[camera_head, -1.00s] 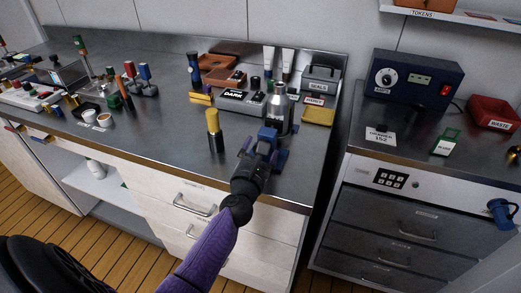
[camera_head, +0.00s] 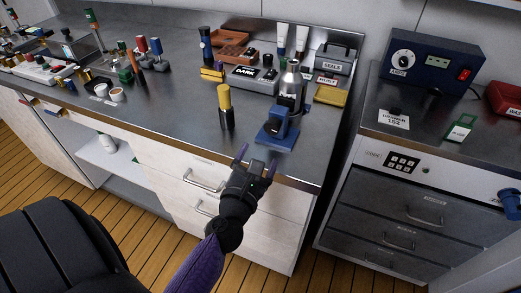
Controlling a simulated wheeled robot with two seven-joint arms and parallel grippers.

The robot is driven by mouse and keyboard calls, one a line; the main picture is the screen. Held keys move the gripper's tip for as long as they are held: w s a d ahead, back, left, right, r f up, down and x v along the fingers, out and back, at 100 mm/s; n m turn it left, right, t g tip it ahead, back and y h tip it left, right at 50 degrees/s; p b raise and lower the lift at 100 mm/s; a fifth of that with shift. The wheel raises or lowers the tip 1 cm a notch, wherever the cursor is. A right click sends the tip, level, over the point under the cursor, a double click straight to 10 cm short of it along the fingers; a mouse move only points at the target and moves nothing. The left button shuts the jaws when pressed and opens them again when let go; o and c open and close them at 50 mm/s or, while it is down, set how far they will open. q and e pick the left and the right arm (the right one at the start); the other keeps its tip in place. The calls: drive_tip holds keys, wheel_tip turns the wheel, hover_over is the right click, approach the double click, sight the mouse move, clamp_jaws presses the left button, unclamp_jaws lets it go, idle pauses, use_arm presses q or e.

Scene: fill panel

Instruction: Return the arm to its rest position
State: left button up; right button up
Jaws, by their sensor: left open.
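My left gripper (camera_head: 254,160) is open and empty, in front of the counter's front edge. Its two purple-tipped fingers point toward the counter, apart from the things on it. Its dark wrist and purple sleeve come up from the bottom of the view. Just beyond it on the counter is a blue stand (camera_head: 277,128), with a silver bottle (camera_head: 291,88) behind it. A black tube with a yellow cap (camera_head: 225,105) stands upright to the left of the stand. My right gripper does not show.
The steel counter (camera_head: 170,120) holds several tools and small cups at left. White drawers (camera_head: 190,180) lie below its edge. A grey cabinet (camera_head: 400,205) with a dark blue power box (camera_head: 430,62) stands at right, across a narrow gap. Wooden floor (camera_head: 140,235) is open in front.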

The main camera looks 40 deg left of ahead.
use_arm(q)
drive_tip(key=s+d+m+g+h, duration=0.25)
drive_tip(key=d+m+h, duration=1.05)
drive_tip(key=m, duration=0.7)
drive_tip(key=s+d+f+m+g+y, duration=0.1)
drive_tip(key=s+d+f+m+g, duration=0.45)
drive_tip(key=m, duration=0.45)
drive_tip(key=s+a+f+m+g+y, duration=0.4)
drive_tip(key=s+a+m+g+y, duration=0.3)
drive_tip(key=s, duration=0.3)
wheel_tip(320, 180, down, 16)
drive_tip(key=s+a, duration=0.1)
drive_tip(key=s, duration=0.2)
drive_tip(key=s+a+f+g, duration=0.2)
drive_tip(key=s+a+f, duration=0.1)
drive_tip(key=s+f, duration=0.8)
drive_tip(key=shift+s+a+f, duration=0.3)
drive_tip(key=shift+s+f, duration=0.05)
drive_tip(key=shift+s, duration=0.9)
